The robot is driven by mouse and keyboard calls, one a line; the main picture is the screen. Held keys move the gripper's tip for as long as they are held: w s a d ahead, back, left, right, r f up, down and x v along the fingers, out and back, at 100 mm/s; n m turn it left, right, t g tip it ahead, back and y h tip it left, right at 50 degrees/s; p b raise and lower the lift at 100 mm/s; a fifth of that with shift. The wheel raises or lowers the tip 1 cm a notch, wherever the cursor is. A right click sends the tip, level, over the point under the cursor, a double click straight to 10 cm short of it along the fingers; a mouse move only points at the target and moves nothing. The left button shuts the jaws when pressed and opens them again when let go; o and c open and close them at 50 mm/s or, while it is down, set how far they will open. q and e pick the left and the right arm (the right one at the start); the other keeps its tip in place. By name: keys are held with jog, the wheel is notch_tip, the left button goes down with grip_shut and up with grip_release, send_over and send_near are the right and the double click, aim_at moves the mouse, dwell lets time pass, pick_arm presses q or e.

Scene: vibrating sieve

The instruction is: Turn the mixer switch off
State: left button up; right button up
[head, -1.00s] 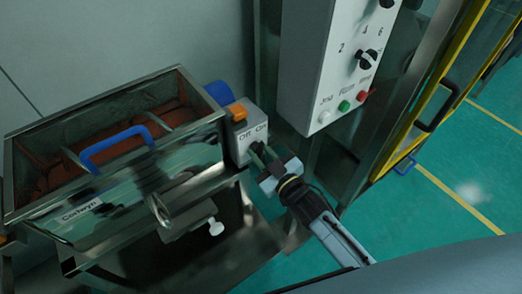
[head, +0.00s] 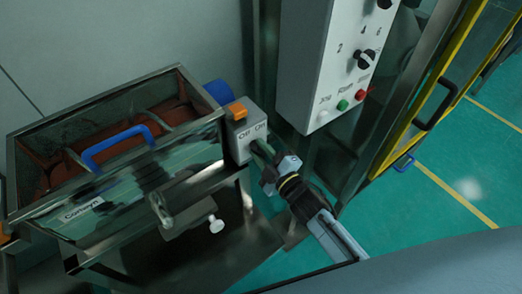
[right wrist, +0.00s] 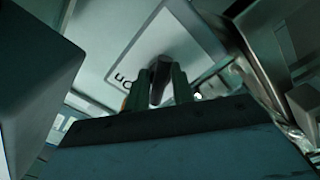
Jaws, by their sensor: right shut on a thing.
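The mixer switch box (head: 242,138) is a small light grey box with "Off" and "On" lettering and an orange piece on top. It sits at the right end of the metal mixer trough (head: 130,180). My right gripper (head: 259,152) reaches its front from the lower right. In the right wrist view my right gripper (right wrist: 160,90) is shut on the dark switch knob (right wrist: 159,72), with a finger on each side. The "On" lettering shows left of the knob. The knob is hidden by the fingers in the head view. My left gripper is not in view.
A white control panel (head: 322,75) with knobs and coloured buttons hangs just right of the switch box. A blue handle (head: 117,147) lies across the trough. A yellow-framed door (head: 420,95) stands at the right.

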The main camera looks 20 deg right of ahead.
jog(key=shift+n, duration=0.3)
jog(key=o, duration=1)
jog(key=v, duration=1.3)
jog(key=shift+s+d, duration=0.1)
jog(key=shift+s, duration=0.05)
